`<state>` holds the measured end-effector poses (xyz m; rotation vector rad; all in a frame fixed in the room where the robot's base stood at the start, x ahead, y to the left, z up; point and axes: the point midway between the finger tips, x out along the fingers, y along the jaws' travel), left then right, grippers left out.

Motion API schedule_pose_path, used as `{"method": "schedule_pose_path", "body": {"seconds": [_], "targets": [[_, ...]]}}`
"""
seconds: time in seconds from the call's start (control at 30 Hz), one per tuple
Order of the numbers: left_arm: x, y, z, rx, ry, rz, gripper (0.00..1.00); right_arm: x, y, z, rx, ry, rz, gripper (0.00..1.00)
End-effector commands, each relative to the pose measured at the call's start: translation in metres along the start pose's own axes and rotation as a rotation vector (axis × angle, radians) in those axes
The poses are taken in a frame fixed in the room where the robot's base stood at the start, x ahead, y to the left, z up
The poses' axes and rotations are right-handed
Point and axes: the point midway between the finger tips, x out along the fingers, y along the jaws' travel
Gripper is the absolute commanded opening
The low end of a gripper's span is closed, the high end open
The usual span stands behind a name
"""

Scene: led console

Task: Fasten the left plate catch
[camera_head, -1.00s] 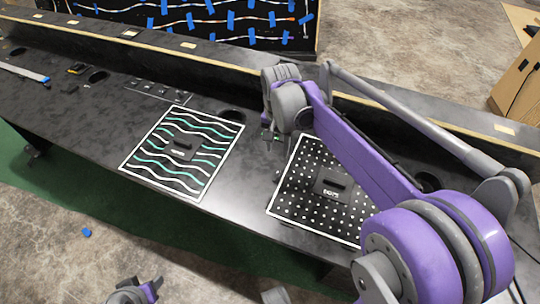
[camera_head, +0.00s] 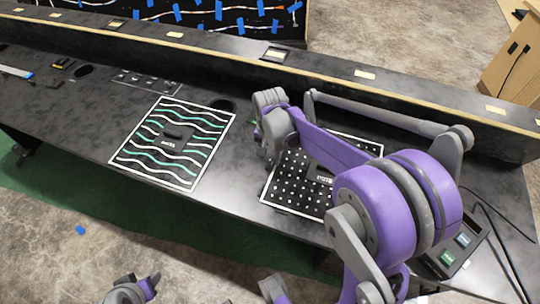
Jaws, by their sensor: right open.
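The left plate (camera_head: 149,171) is a black square with a white border and wavy white and green lines, lying on the dark console. Its small black catch (camera_head: 178,132) sits at its middle; whether it is fastened is too small to tell. The right plate (camera_head: 282,192) has white dots and is partly hidden by my right arm. My right gripper (camera_head: 258,134) is open above the console, between the two plates and to the right of the left plate's catch. Its fingers are small and partly hidden by the wrist. My left gripper is not clearly in view.
A dark panel with several small parts (camera_head: 147,83) and a round hole (camera_head: 222,105) lie behind the left plate. A raised ledge (camera_head: 215,50) runs along the back. A box with green and blue buttons (camera_head: 462,240) is at the right.

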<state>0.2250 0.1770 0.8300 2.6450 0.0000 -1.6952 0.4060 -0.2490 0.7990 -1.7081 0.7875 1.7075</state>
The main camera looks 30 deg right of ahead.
Motion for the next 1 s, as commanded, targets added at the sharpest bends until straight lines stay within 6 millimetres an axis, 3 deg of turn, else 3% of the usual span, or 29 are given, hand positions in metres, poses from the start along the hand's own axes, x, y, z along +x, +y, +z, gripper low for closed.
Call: {"method": "schedule_pose_path", "body": {"seconds": [0.03,0.3,0.73,1.0], "targets": [[0.0000,0.0000,0.0000,0.000,0.000,0.000,0.50,-0.0001,0.0000,0.0000,0.000,0.000,0.000,0.46],[0.0000,0.0000,0.0000,0.000,0.000,0.000,0.50,-0.0003,0.0001,0.0001,0.000,0.000,0.000,0.00],[-0.0001,0.0000,0.0000,0.000,0.000,0.000,0.50,-0.0005,0.0001,0.0001,-0.017,0.000,0.000,0.00],[-0.0006,0.0000,-0.0003,0.000,0.000,0.000,0.50,-0.0006,0.0001,0.0000,-0.139,0.000,0.000,0.00]]}}
